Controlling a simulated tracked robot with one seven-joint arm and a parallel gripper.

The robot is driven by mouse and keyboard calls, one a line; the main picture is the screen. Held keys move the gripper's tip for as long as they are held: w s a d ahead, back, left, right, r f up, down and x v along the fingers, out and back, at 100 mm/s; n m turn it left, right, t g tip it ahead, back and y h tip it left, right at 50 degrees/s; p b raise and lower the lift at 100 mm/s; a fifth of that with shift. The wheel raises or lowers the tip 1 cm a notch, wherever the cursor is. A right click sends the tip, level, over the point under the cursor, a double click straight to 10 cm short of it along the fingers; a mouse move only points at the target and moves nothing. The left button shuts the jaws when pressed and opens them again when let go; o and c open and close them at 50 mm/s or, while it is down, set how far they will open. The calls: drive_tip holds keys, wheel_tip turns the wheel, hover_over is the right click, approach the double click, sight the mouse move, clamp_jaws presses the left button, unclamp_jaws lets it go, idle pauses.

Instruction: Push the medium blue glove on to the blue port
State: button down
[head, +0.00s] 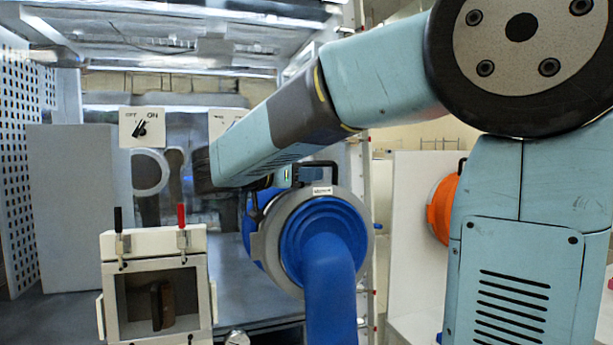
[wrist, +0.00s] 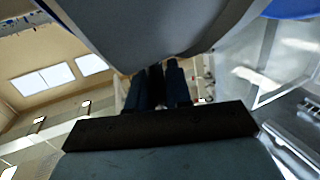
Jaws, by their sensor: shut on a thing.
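The blue glove (head: 325,250) hangs in the middle of the head view, its sleeve drooping down from a grey ring with a black handle on top. A blue round part, seemingly the blue port (head: 249,238), shows behind the ring's left side. The ring hides most of it, so I cannot tell whether the two touch. My gripper (head: 272,187) is at the ring's upper left, mostly hidden by my forearm. In the wrist view my dark fingers (wrist: 160,82) are close together against the large grey ring, shut on the glove's ring. A blue patch shows at the top right there.
An orange round part (head: 440,208) sits on a pale panel to the right, partly behind my arm. A white box (head: 155,243) with red and black levers stands at lower left. A perforated panel (head: 20,150) and a switch plate (head: 141,127) are at left.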

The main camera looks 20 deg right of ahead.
drive_tip(key=w, duration=0.7)
drive_tip(key=shift+f, duration=0.4)
drive_tip(key=shift+w+f, duration=0.2)
drive_tip(key=shift+w, duration=1.65)
drive_tip(key=shift+w+f, duration=0.15)
drive_tip(key=shift+w, duration=1.7)
idle(3.2)
